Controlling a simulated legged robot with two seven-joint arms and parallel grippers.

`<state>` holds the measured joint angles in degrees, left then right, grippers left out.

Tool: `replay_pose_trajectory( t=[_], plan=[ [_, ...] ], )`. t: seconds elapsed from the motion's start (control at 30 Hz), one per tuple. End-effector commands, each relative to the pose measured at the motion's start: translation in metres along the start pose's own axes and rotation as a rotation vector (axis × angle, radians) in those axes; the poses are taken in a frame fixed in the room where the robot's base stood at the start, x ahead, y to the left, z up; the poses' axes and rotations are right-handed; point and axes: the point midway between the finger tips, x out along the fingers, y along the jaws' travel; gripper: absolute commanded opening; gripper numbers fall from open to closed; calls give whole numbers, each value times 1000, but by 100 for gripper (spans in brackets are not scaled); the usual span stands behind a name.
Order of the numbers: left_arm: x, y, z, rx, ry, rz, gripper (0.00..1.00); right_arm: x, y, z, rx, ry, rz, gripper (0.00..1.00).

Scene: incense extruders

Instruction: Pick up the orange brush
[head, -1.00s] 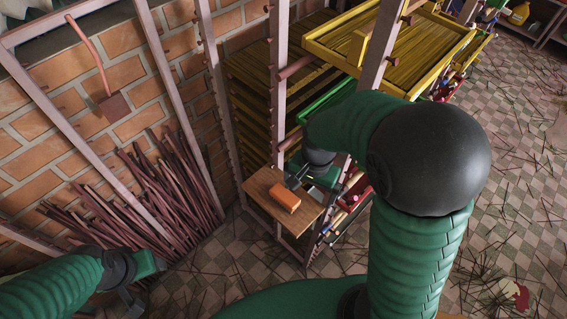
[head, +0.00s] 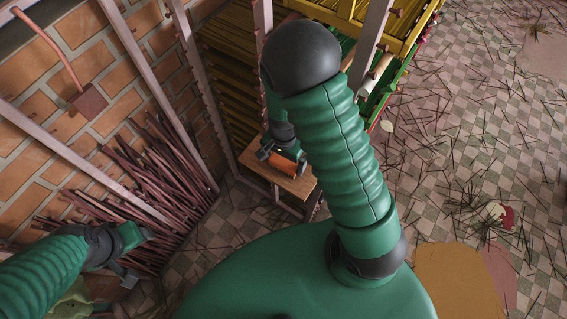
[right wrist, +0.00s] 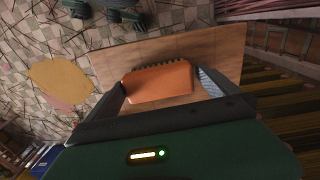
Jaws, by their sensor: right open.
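The orange brush (head: 281,163) lies on a small wooden shelf (head: 300,184) in the middle of the head view. In the right wrist view the brush (right wrist: 158,84) shows its orange back and a row of dark bristles along its far edge, on the wooden board (right wrist: 215,45). My right gripper (head: 270,152) is at the brush; in the right wrist view its open fingers (right wrist: 160,90) stand on either side of the brush. I cannot tell whether they touch it. My left gripper (head: 138,262) is at the lower left, away from the brush, and its jaw opening is unclear.
A rack with yellow trays (head: 410,25) stands behind the shelf. Dark reddish sticks (head: 150,185) lean against the brick wall (head: 65,85) at left. The checkered floor (head: 450,150) at right is strewn with thin sticks.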

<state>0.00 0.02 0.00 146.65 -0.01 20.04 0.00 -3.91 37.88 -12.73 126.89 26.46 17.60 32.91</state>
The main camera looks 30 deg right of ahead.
Motion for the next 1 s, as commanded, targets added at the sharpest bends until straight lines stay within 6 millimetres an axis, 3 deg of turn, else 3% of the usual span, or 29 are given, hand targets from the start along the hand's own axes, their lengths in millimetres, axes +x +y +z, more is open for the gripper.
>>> replay_pose_trajectory(
  t=[0.1,0.27,0.7,1.0],
  plan=[
    [1,0,0,0,0,0,58,10,1,-1,1,-1,0,100],
    [1,0,0,0,0,0,58,11,0,-2,0,-2,-1,100],
    [1,0,0,0,0,0,58,10,0,-1,1,0,0,48],
    [-3,0,0,0,0,0,58,6,0,-2,1,-1,0,48]
  ],
)
